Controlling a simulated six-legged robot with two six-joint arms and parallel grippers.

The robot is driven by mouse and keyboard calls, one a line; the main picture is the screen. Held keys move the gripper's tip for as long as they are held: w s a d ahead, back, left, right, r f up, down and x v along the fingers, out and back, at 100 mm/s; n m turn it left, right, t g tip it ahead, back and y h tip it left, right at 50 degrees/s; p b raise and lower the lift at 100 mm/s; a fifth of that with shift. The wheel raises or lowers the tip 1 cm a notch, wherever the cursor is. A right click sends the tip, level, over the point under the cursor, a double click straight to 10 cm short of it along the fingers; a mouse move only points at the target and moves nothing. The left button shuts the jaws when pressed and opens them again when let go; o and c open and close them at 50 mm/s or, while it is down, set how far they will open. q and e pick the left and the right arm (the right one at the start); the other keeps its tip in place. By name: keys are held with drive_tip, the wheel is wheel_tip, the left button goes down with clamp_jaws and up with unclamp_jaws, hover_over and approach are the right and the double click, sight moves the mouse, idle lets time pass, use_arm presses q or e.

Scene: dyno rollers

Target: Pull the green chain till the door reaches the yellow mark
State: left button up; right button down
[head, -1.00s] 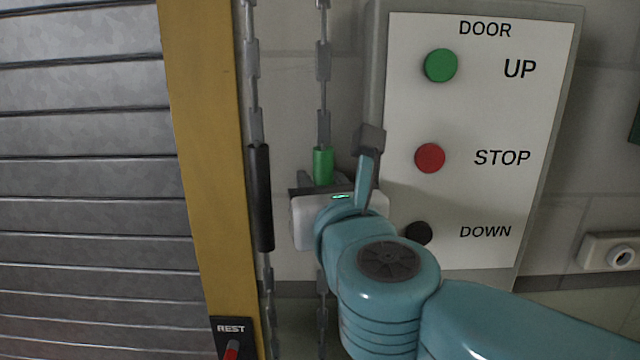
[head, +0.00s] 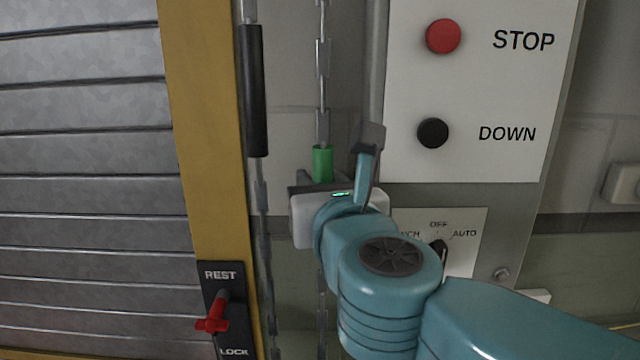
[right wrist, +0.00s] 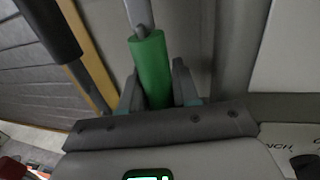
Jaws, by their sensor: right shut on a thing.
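The green chain grip (head: 322,163) hangs on the right-hand chain (head: 322,60), beside the yellow door frame (head: 200,150). My right gripper (head: 318,188) is shut on the green grip; in the right wrist view the green grip (right wrist: 151,65) stands upright between the two fingers (right wrist: 158,92). The left-hand chain carries a black grip (head: 254,90), now higher than the green one. The grey slatted door (head: 85,150) fills the left of the head view. The yellow mark cannot be told apart from the yellow frame. My left gripper is out of view.
A door control panel (head: 480,100) with a red STOP button (head: 443,36) and black DOWN button (head: 433,132) stands right of the chains. Below is a selector switch (head: 438,250).

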drive_tip(key=c, duration=1.1)
unclamp_jaws()
drive_tip(key=shift+f, duration=0.15)
drive_tip(key=shift+o, duration=0.9)
drive_tip(key=shift+w, duration=0.15)
drive_tip(key=shift+s, duration=0.5)
drive_tip(key=b+v, duration=0.2)
drive_tip(key=v, duration=1.3)
drive_tip(key=shift+s+d, duration=0.15)
drive_tip(key=shift+s, duration=0.05)
